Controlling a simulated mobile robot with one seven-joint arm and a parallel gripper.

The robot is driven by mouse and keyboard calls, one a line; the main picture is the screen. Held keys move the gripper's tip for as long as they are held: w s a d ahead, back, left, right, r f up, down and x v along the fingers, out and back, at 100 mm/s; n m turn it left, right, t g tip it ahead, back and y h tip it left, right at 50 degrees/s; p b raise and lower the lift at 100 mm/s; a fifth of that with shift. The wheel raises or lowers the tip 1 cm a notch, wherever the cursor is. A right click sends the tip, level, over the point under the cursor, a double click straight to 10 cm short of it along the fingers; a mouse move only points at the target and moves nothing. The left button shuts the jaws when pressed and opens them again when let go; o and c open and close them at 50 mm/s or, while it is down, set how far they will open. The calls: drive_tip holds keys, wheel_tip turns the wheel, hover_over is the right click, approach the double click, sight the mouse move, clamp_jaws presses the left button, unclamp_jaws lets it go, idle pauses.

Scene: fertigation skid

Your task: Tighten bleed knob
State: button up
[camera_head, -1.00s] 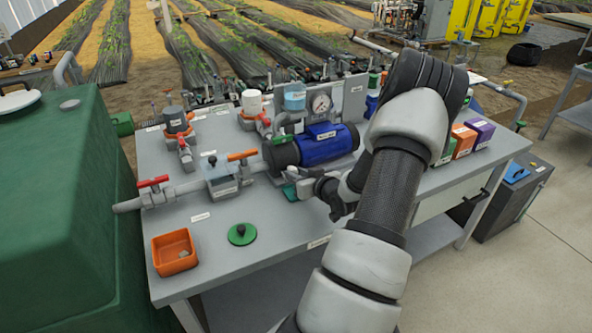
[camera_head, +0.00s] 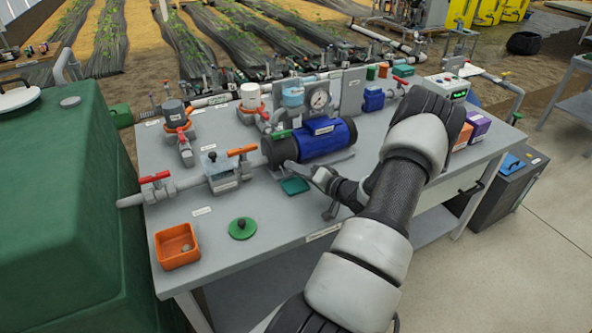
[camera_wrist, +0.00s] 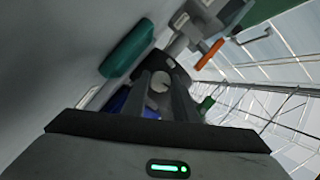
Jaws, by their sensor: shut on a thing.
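The blue pump (camera_head: 325,142) lies along the middle of the bench, with a black end on its left. My gripper (camera_head: 291,168) is at the lower front of that black end. In the wrist view, the two fingers of my gripper (camera_wrist: 162,86) are closed around a small round grey knob (camera_wrist: 159,83) on the dark pump end. This looks like the bleed knob. In the head view, the knob is hidden by the fingers. Part of the blue pump body (camera_wrist: 124,99) shows behind the left finger.
A teal block (camera_head: 295,186) lies just below my gripper; it also shows in the wrist view (camera_wrist: 128,48). A valve with an orange handle (camera_head: 242,151) stands left of the pump. A green disc (camera_head: 242,228) and an orange bin (camera_head: 176,247) are at the bench's front left.

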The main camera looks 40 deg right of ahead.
drive_tip(key=shift+m+t, duration=0.3)
drive_tip(key=shift+m, duration=0.3)
drive_tip(key=o, duration=1)
drive_tip(key=shift+o, duration=0.2)
drive_tip(key=s, duration=0.5)
drive_tip(key=s+r, duration=0.1)
drive_tip(key=s, duration=0.5)
drive_tip(key=s+d+r, duration=0.1)
drive_tip(key=s, duration=0.5)
drive_tip(key=shift+s, duration=0.15)
